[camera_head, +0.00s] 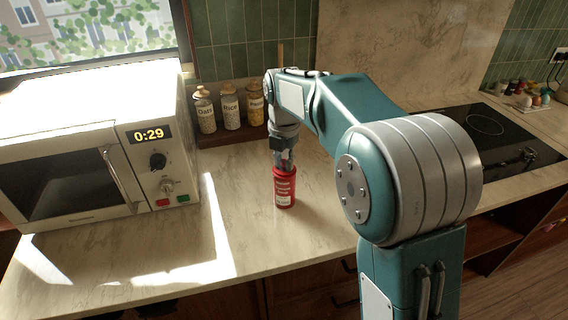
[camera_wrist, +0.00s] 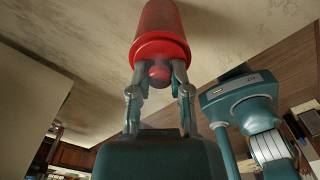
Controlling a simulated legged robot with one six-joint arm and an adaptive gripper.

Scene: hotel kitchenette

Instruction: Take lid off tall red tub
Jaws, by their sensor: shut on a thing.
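The tall red tub (camera_head: 285,190) stands upright on the marble counter, with a pale label on its side. Its red lid (camera_head: 284,170) is on top. In the wrist view the tub (camera_wrist: 160,18) shows at the top, with the lid's rim (camera_wrist: 160,48) and a round red knob (camera_wrist: 159,73) facing me. My gripper (camera_head: 283,160) comes down on the lid from above. Its two fingers (camera_wrist: 159,76) are shut on the knob, one on each side. I see no clear gap between lid and tub.
A white microwave (camera_head: 90,150) reading 0:29 stands at the left. Several labelled jars (camera_head: 230,107) stand behind the tub against the tiles. A black cooktop (camera_head: 490,135) lies at the right. The counter (camera_head: 265,240) is clear in front of the tub.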

